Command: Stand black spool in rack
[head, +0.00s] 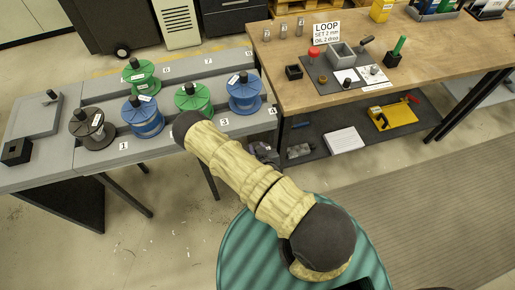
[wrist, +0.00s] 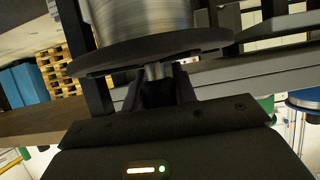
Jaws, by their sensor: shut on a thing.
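In the wrist view my gripper (wrist: 158,88) is shut on the short metal stem of a black spool (wrist: 150,50), which has a dark flange and silver-grey winding. The spool's far end is cut off by the frame. In the head view my arm hides the gripper and this spool. The grey rack (head: 75,158) stands at the left with numbered places. A dark spool (head: 93,128) is upright by number 1, with blue (head: 142,117), green (head: 193,98) and blue (head: 244,93) spools along the front row. Another green spool (head: 140,77) stands behind them.
The wooden workbench (head: 440,60) at the right holds a grey mat with small tools and a sign (head: 326,30). Its lower shelf (head: 365,130) carries a yellow tool (head: 393,115). A grey block (head: 35,116) sits left of the rack. The rack's back row shows bare room near 7.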

